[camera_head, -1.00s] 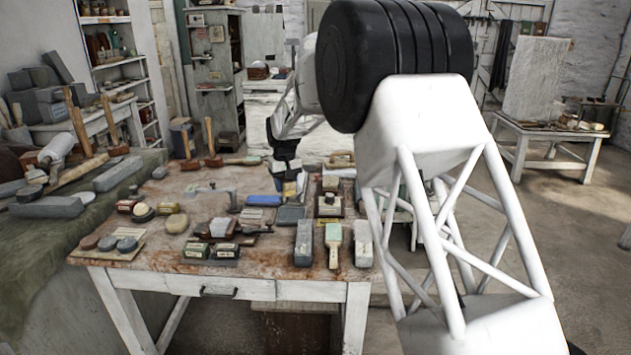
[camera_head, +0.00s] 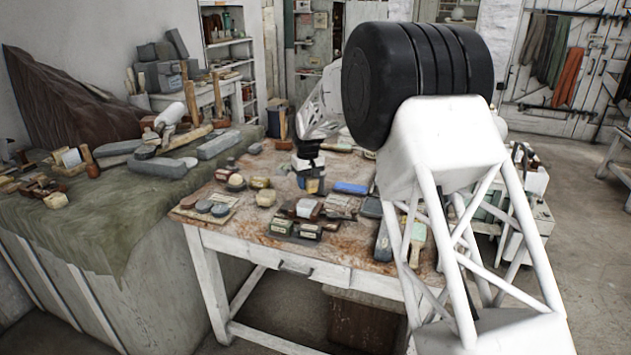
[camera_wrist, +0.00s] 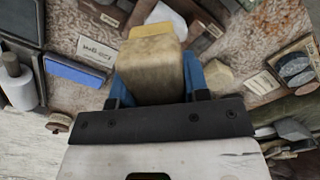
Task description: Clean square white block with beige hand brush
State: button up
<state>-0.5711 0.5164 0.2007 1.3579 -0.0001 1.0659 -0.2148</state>
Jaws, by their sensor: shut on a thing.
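My gripper (camera_wrist: 158,85) is shut on a beige block-shaped thing (camera_wrist: 153,65) with a yellow far end, which looks like the beige hand brush. Blue fingers hold it on both sides in the wrist view. In the head view my gripper (camera_head: 311,184) hangs over the middle of the worktable, and the held thing is too small there to make out clearly. A white block (camera_head: 306,207) sits on the table just in front of my gripper. In the wrist view a white shape (camera_wrist: 168,14), probably this block, is partly hidden behind the held thing.
The worktable (camera_head: 215,228) is crowded. A blue block (camera_head: 351,188) lies right of my gripper, and round stones (camera_head: 212,207) lie at the left front. A cloth-covered bench (camera_head: 90,230) with grey blocks and tools stands at left. My arm hides the table's right part.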

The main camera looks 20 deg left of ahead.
jog(key=shift+f, duration=0.1)
dwell(0.3)
send_over(310, 208)
jog(key=shift+w+a+f, duration=0.15)
jog(key=shift+f, duration=0.65)
jog(key=shift+w+a+f, duration=0.1)
jog(key=shift+a+f, duration=0.05)
jog(key=shift+f, duration=0.6)
jog(key=shift+w+a+f, duration=0.15)
jog(key=shift+f, duration=0.65)
jog(key=shift+f, duration=0.1)
jog(key=shift+f, duration=0.6)
jog(key=shift+f, duration=0.6)
jog(key=shift+s+d, duration=0.4)
jog(key=shift+s+d+r, duration=0.1)
